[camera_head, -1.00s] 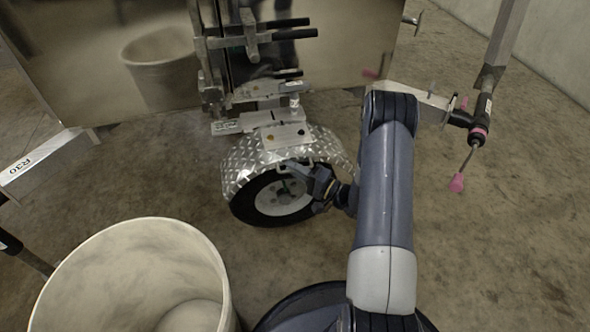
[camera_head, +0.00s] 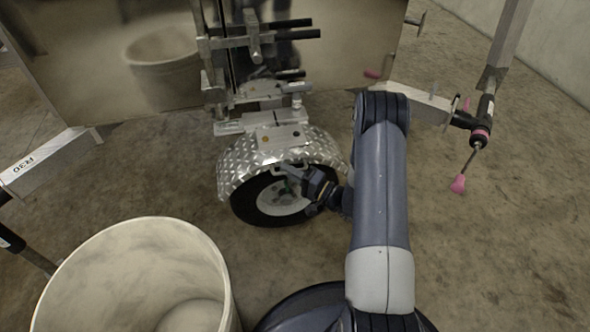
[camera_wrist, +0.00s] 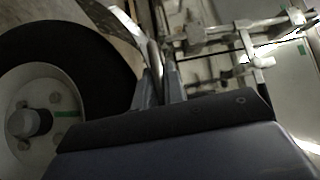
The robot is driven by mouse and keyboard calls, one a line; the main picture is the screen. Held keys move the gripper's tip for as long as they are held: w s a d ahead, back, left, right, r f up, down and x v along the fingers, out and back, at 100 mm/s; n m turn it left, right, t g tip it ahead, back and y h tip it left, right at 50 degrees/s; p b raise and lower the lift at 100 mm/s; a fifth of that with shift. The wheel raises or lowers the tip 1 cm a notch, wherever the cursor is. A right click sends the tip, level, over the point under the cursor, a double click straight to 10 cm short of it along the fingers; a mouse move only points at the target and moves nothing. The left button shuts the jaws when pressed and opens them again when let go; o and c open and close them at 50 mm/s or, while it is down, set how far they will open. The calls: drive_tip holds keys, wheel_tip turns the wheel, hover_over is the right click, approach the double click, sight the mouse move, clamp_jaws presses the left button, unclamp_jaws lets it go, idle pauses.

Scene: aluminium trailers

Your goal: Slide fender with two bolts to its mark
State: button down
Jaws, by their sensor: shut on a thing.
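The fender (camera_head: 262,152) is a curved diamond-plate arch over the top of the black tyre with a pale wheel (camera_head: 277,198). A flat plate (camera_head: 280,134) at its top bears two small dots that look like the bolts. My gripper (camera_head: 290,168) reaches in from the right at the fender's near edge, in front of the wheel. In the wrist view my two fingers (camera_wrist: 161,88) are closed on the thin metal edge of the fender (camera_wrist: 148,38), beside the tyre (camera_wrist: 75,60). I cannot make out the mark.
A large pale bucket (camera_head: 140,235) stands at the front left. Clamps and bars (camera_head: 250,48) stick out from the shiny trailer wall above the wheel. A post with a pink-tipped handle (camera_head: 480,135) is at the right.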

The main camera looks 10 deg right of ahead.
drive_tip(key=c, duration=1.5)
unclamp_jaws()
drive_tip(key=p+v, duration=0.2)
drive_tip(key=v, duration=0.8)
drive_tip(key=shift+s+d+p, duration=0.3)
drive_tip(key=b+x, duration=0.2)
drive_tip(key=x, duration=0.9)
drive_tip(key=shift+f+b, duration=0.1)
drive_tip(key=shift+b, duration=0.3)
drive_tip(key=shift+d, duration=1.1)
